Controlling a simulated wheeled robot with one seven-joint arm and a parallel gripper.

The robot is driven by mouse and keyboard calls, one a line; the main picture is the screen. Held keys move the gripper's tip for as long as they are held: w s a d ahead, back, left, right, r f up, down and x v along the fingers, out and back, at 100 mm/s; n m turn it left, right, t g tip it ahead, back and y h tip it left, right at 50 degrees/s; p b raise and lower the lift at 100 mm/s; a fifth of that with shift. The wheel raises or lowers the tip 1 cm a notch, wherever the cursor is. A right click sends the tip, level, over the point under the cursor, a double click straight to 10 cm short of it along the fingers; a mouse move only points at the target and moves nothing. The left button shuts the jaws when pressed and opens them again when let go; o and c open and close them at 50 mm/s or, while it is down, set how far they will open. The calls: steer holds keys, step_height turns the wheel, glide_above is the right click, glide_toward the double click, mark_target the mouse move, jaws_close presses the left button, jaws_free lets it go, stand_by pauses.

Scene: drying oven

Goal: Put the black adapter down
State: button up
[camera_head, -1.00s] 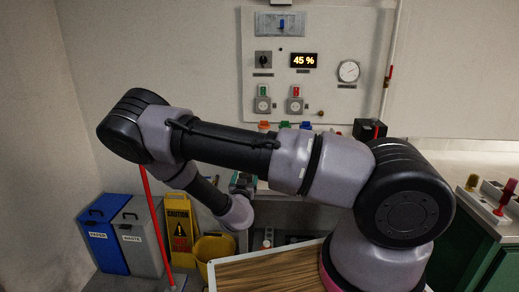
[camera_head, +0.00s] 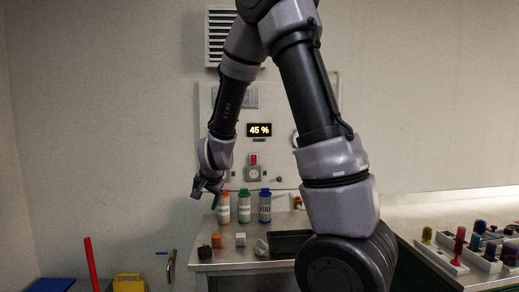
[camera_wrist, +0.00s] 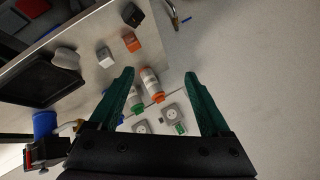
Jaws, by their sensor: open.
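A small black block, which looks like the black adapter (camera_head: 204,252), sits at the left front corner of the metal bench (camera_head: 226,256). In the wrist view the black block (camera_wrist: 133,14) is at the top, beyond the fingertips. My gripper (camera_head: 207,190) is above the bench's left end, apart from the block. In the wrist view my gripper (camera_wrist: 159,78) has its green fingers wide apart, with nothing held between them. Bottles on the bench show in the background between the fingers.
An orange block (camera_head: 216,241), a white block (camera_head: 240,239) and a pale lump (camera_head: 261,247) stand near the black block. Bottles with orange (camera_head: 224,207), green (camera_head: 244,208) and blue (camera_head: 265,207) caps stand behind. A black tray (camera_head: 289,240) lies to the right.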

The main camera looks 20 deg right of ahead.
steer(key=s+d+r+n, duration=0.2)
steer(key=s+d+r, duration=0.2)
steer(key=s+r, duration=0.6)
steer(key=s+d+r+n+g+y, duration=0.1)
steer(key=s+d+r, duration=0.3)
steer(key=s+r, duration=0.5)
steer(key=s+n, duration=0.1)
steer(key=s, duration=0.6)
steer(key=shift+r+n+y, duration=0.3)
steer(key=shift+r, duration=0.05)
